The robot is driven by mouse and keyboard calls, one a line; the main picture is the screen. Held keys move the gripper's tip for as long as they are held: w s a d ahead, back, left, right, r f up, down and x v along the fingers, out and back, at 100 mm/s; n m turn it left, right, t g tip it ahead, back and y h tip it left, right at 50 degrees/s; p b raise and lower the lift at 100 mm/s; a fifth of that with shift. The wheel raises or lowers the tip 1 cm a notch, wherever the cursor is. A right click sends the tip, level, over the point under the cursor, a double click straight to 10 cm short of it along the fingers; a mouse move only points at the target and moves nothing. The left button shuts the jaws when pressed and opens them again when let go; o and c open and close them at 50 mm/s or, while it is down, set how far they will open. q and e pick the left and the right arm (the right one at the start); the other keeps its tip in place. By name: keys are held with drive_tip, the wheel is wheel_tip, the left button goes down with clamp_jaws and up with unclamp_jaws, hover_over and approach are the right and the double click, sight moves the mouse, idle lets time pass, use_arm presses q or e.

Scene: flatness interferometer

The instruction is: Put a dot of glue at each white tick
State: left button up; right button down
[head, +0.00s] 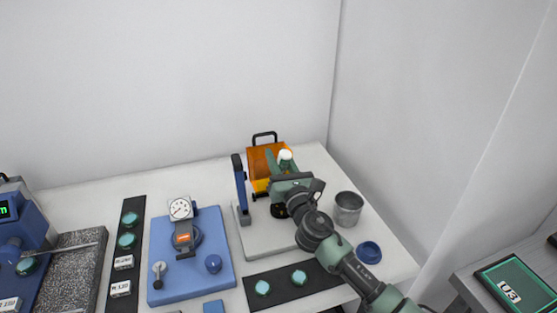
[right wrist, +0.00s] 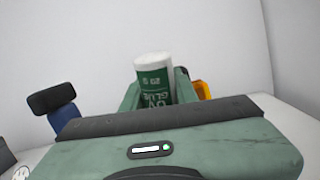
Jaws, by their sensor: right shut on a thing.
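My right gripper (head: 279,163) is shut on a glue bottle (head: 286,155) with a white top. The gripper is over the back of a pale plate (head: 262,240), close to an orange box with a black handle (head: 259,166). The arm hides part of the plate and whatever lies under the gripper. I cannot make out any white ticks. My left gripper is not in view.
A dark blue post (head: 239,185) stands left of the gripper. A metal cup (head: 348,208) and a blue dish (head: 369,252) are on the right. A blue plate with a dial gauge (head: 181,209) is at left. Dark strips (head: 126,245) hold several teal discs.

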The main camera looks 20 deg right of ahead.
idle(0.3)
drive_tip(key=s+f, duration=0.3)
drive_tip(key=s, duration=1.3)
drive_tip(key=s+f+m+h, duration=0.1)
drive_tip(key=s+f, duration=0.2)
drive_tip(key=s, duration=1.3)
drive_tip(key=shift+s+d, duration=0.25)
